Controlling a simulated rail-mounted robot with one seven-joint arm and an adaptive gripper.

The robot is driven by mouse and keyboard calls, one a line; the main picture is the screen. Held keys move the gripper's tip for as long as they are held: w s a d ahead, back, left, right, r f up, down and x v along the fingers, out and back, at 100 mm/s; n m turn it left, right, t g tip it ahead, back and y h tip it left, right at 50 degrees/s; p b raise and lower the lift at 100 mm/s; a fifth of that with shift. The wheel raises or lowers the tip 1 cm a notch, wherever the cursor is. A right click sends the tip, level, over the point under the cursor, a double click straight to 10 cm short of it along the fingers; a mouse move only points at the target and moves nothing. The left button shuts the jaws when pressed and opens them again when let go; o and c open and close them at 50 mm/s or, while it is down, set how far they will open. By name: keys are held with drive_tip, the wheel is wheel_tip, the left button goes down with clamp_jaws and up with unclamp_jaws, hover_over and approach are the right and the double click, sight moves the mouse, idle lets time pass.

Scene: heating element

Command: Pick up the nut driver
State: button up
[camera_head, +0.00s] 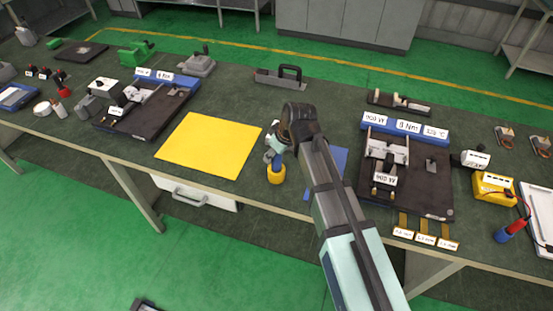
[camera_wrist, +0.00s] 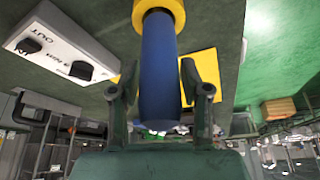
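The nut driver has a blue handle (camera_wrist: 158,70) and a yellow end (camera_wrist: 160,10). In the head view the nut driver (camera_head: 276,176) is upright near the table's front edge, right of the yellow mat, partly covered by my gripper. My gripper (camera_head: 275,155) points down over it from above. The handle's near end reaches back toward the palm. I cannot tell whether the yellow end touches the table.
The yellow mat (camera_head: 212,147) lies to the left. A blue mat (camera_head: 327,172) is partly hidden behind my arm. A dark fixture plate (camera_head: 430,190) with blocks and labels stands to the right, another (camera_head: 135,120) to the left. A grey block with a handle (camera_head: 280,78) stands behind.

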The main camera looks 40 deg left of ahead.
clamp_jaws()
drive_tip(key=shift+r, duration=0.15)
